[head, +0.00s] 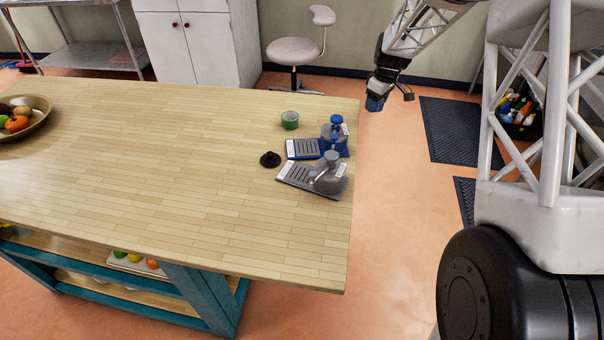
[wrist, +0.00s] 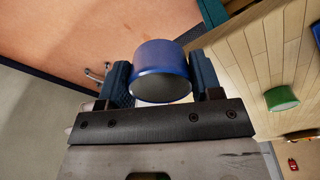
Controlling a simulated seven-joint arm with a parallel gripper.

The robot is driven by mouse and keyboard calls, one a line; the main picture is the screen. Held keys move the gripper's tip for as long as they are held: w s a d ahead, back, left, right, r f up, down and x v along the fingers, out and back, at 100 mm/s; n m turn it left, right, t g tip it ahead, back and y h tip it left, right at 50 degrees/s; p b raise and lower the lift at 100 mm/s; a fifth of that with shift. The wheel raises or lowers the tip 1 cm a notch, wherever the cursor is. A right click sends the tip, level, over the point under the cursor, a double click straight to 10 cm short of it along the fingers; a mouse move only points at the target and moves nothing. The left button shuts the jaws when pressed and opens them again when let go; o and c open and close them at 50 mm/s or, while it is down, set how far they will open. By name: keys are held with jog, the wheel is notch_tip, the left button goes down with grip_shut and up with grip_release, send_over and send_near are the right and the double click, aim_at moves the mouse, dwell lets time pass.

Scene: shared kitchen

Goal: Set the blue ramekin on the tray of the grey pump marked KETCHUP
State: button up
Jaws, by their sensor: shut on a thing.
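My gripper (head: 377,94) is in the air beyond the table's right edge, over the floor. In the wrist view my gripper (wrist: 161,78) is shut on the blue ramekin (wrist: 161,58), which sits between the two fingers. The grey pump (head: 328,175) stands near the table's right edge, with its flat tray (head: 296,174) reaching left. The tray looks empty. The labels are too small to read. My gripper is behind and to the right of this pump, apart from it.
A blue pump (head: 335,138) with its own tray (head: 304,148) stands just behind the grey one. A green ramekin (head: 290,120) is behind that tray, and a small black object (head: 270,159) lies left of it. A fruit bowl (head: 22,118) is far left. The table's middle (head: 150,160) is clear.

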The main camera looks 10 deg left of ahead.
jog(key=s+a+r+n, duration=0.2)
jog(key=s+a+r, duration=0.1)
jog(key=s+a, duration=0.2)
jog(key=s+a+r+n, duration=0.2)
jog(key=s+a+r, duration=0.2)
jog(key=s, duration=0.4)
jog(key=s+a+r+n, duration=0.2)
jog(key=s+a+r, duration=0.1)
jog(key=s+a, duration=0.3)
jog(key=shift+s+r+n+g, duration=0.3)
jog(key=shift+s+g, duration=0.1)
jog(key=shift+s, duration=0.1)
jog(key=s+a+f+n, duration=0.2)
jog(key=s+a, duration=0.1)
jog(key=s, duration=0.8)
jog(key=shift+s+a+f+n, duration=0.15)
jog(key=shift+s+a+n, duration=0.15)
jog(key=shift+s+a, duration=0.1)
send_over(301, 174)
jog(key=shift+d+f, duration=0.1)
jog(key=shift+f, duration=3.05)
jog(key=shift+f, duration=0.1)
jog(key=shift+f, duration=1.75)
jog(key=shift+f, duration=0.15)
